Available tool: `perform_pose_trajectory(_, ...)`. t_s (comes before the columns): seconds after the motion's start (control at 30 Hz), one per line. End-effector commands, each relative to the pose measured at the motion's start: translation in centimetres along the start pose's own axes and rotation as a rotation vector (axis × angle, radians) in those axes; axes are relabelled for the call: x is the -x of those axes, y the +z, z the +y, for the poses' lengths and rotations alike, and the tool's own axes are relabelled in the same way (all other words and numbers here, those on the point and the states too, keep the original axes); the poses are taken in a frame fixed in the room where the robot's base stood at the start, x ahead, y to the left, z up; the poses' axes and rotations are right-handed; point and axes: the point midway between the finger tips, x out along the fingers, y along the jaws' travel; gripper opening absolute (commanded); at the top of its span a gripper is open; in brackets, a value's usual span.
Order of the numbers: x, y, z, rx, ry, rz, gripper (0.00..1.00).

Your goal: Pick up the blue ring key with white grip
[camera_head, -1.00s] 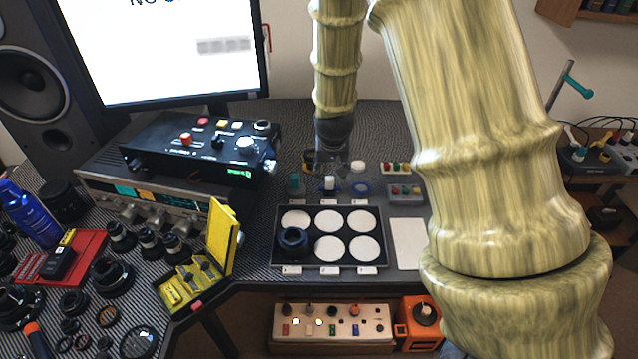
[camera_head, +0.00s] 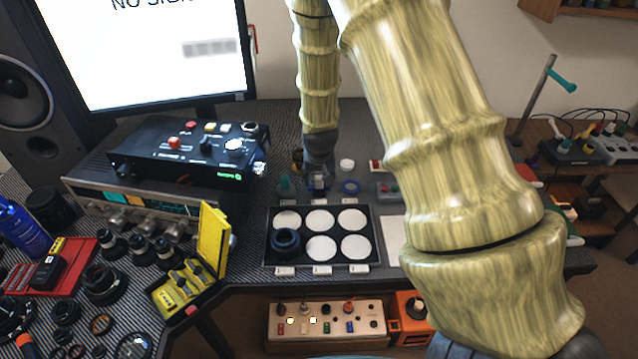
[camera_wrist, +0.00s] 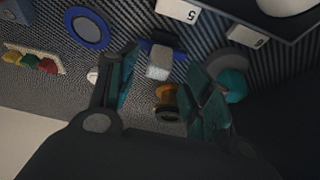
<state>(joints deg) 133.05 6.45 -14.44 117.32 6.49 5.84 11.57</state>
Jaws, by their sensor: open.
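The blue key with a white grip shows in the wrist view as a pale block-shaped grip (camera_wrist: 159,62) on a dark blue part (camera_wrist: 148,45). It lies between and just beyond my fingertips. My gripper (camera_wrist: 160,78) is open, one teal-padded finger on each side of the grip, with no clear contact visible. In the head view my gripper (camera_head: 319,168) points down right over the key (camera_head: 318,187), hiding much of it. The key stands behind the tray's back edge.
A separate blue ring (camera_wrist: 87,27) lies to one side and a teal piece (camera_wrist: 233,84) to the other. An orange-and-black part (camera_wrist: 167,103) is close by. The black tray (camera_head: 268,236) with white discs is in front; a white cap (camera_head: 347,164) is behind.

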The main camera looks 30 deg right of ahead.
Motion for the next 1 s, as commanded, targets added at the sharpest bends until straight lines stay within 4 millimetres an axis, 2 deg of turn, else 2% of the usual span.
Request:
perform_pose_trajectory(0.3,-3.0,-0.1,0.2,0.0,0.001,-0.002,0.5)
perform_pose_trajectory(0.67,-3.5,-0.1,0.1,0.0,0.0,0.0,0.5)
perform_pose_trajectory(0.93,-3.5,-0.1,0.1,0.0,0.0,-0.001,0.01)
perform_pose_trajectory(1.0,-3.5,-0.1,0.1,0.0,0.0,0.0,0.01)
